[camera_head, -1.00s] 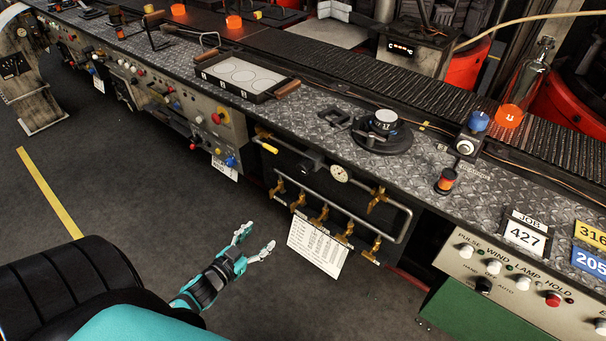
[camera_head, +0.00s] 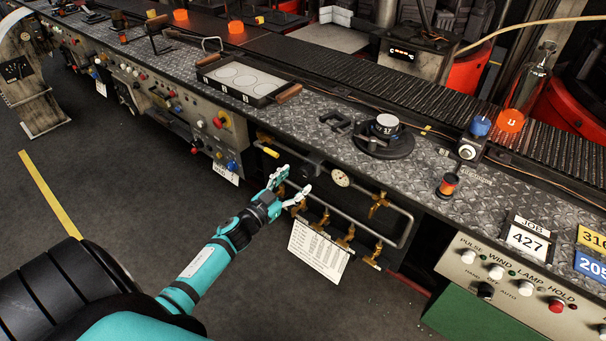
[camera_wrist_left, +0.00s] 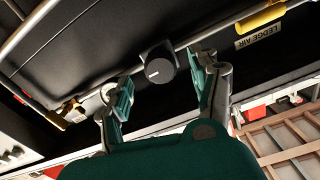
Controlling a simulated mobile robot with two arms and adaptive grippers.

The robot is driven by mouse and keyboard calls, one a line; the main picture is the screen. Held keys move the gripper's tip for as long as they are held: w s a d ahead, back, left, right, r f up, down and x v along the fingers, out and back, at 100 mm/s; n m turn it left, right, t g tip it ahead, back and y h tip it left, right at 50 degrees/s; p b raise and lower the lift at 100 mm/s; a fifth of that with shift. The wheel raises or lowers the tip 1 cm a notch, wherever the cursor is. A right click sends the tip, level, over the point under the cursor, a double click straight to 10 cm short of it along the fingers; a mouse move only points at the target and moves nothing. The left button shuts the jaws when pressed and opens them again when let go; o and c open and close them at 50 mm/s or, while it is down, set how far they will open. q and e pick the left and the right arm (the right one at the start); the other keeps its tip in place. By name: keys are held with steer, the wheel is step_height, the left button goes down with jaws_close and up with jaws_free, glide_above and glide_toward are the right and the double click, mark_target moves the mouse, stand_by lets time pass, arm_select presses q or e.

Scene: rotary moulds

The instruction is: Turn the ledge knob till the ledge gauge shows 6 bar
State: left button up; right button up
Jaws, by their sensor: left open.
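The ledge knob (camera_wrist_left: 158,70) is a dark round knob with a short white line, on a black block in the pipe under the ledge. In the left wrist view it shows between the two spread fingertips of my left gripper, with gaps visible on both sides. In the head view my left gripper (camera_head: 293,183) is open, just in front of and below the pipework, and the knob itself is hard to make out there. The ledge gauge (camera_head: 341,178) is a small white dial right of the gripper. Its reading is too small to tell. My right gripper is out of view.
A yellow handle (camera_wrist_left: 262,18) sits beside the LEDGE AIR label (camera_wrist_left: 259,37). Several brass valves (camera_head: 347,240) and a hanging white sheet (camera_head: 318,252) are below the pipe. The metal ledge (camera_head: 330,135) overhangs above. Open floor lies in front.

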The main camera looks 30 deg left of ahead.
mark_target(302, 175)
arm_select(q)
steer(key=shift+w+d, duration=0.2)
steer(key=shift+w, duration=2)
steer(key=shift+c, duration=0.4)
steer(key=c, duration=1.1)
steer(key=shift+m, duration=1.7)
steer(key=o, duration=1.2)
steer(key=shift+s, duration=0.1)
